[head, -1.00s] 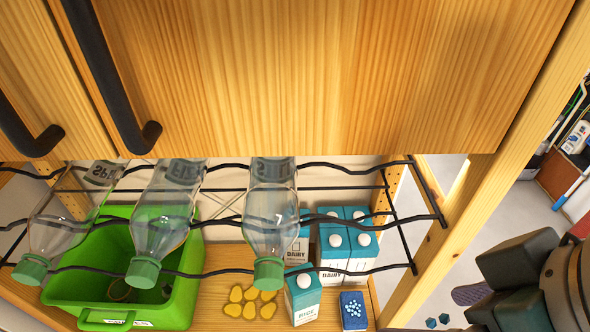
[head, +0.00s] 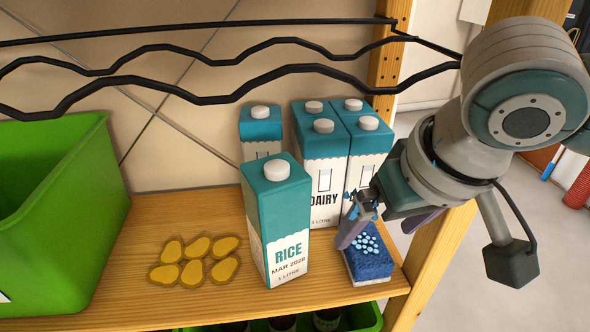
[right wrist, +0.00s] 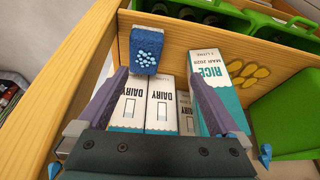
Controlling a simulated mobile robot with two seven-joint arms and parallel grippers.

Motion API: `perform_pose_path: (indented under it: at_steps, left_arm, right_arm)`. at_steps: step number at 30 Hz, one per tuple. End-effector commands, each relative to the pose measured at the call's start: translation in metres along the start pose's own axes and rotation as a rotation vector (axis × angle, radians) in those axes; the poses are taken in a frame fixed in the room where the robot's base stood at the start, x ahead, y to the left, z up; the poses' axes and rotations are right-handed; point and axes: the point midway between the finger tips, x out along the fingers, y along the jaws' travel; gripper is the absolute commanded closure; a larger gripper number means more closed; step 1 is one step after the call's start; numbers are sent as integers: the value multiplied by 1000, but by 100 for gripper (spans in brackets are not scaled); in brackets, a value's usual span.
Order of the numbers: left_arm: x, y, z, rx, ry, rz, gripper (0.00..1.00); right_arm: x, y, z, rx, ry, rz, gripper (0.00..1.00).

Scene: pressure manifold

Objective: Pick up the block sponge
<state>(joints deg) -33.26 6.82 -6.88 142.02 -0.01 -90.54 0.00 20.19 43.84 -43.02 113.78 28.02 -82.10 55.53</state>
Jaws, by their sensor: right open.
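The block sponge (head: 369,262) is blue with pale dots on its face. It stands at the right end of the wooden shelf, in front of the dairy cartons and to the right of the rice carton. In the right wrist view the sponge (right wrist: 147,50) shows beyond the fingertips, between their lines and nearer the left finger. My right gripper (head: 358,222) is close above and behind the sponge in the head view. In the wrist view the right gripper (right wrist: 168,98) is open and empty, with its two fingers wide apart. My left gripper is not in view.
The rice carton (head: 279,225) stands close left of the sponge; dairy cartons (head: 326,180) stand behind. Yellow potato-like pieces (head: 194,262) lie on the shelf (head: 150,215). A green bin (head: 55,215) is at left. A wooden post (head: 440,245) and wire rack (head: 240,90) border the space.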

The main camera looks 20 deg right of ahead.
Motion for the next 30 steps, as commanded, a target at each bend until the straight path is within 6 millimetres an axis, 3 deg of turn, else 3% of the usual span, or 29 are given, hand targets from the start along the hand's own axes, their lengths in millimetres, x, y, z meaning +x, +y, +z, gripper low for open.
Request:
perform_pose_path:
  at_steps: [1,4,14,24,30]
  left_arm:
    - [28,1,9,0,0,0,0]
    - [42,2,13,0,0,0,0]
    - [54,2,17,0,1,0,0]
    - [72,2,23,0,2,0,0]
    - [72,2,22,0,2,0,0]
  right_arm:
    - [27,8,4,23,6,19,0]
    - [41,18,3,60,8,41,0]
    - [66,26,2,88,7,55,0]
    - [116,28,1,87,8,55,0]
    - [119,28,1,85,9,54,0]
